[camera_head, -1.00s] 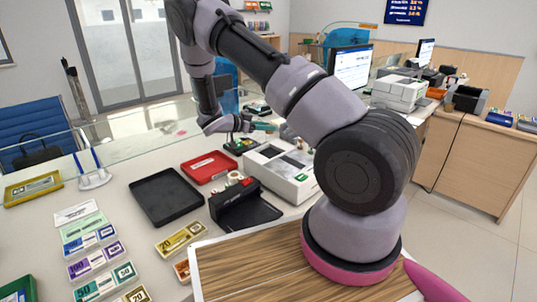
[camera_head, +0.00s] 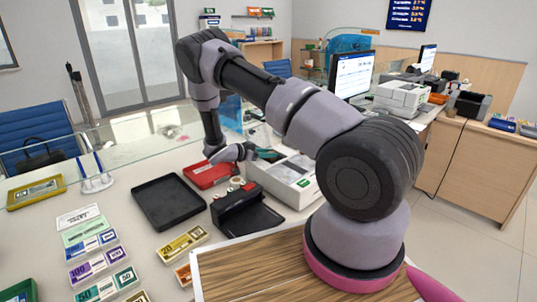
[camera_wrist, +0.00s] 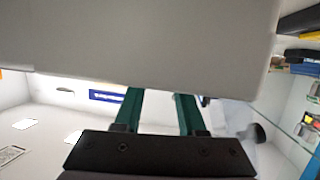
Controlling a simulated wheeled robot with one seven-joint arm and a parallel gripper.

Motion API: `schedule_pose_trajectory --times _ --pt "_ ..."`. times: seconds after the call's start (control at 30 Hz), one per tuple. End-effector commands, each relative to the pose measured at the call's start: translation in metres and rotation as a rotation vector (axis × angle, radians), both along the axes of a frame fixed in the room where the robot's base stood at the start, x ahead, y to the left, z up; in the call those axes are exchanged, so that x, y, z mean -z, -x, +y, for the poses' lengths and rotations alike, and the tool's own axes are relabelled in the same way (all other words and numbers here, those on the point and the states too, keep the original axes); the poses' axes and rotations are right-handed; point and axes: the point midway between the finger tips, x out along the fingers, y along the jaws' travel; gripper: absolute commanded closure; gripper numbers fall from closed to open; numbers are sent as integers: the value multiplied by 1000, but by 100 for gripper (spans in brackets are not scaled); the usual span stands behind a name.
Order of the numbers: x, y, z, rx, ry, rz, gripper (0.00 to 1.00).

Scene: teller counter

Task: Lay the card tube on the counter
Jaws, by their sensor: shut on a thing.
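My gripper (camera_head: 266,155) is over the counter (camera_head: 130,228), near the red tray and the white machine, with its green fingers pointing right. In the wrist view, a large plain pale-grey thing, which I take to be the card tube (camera_wrist: 140,40), fills the top and covers the fingertips. The green fingers (camera_wrist: 160,100) are a little apart and run up behind its lower edge, shut on it. The tube cannot be made out clearly in the head view, and its far end is out of the wrist view.
A black tray (camera_head: 168,202), a red tray (camera_head: 208,172), a black card reader-like device (camera_head: 235,207) and a white machine (camera_head: 292,182) stand on the counter. Banknote bundles (camera_head: 92,268) lie at left front. A glass screen (camera_head: 130,150) runs behind. Bare counter shows at left.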

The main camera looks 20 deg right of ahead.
Motion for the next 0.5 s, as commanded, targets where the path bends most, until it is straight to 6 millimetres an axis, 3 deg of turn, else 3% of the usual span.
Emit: schedule_pose_trajectory --times 0.13,0.17,0.2,0.5 --pt "5 0 0 0 1 1 100" --pt "4 0 0 0 0 0 49" --pt "4 0 0 0 0 0 34" --pt "4 0 0 0 0 0 31"
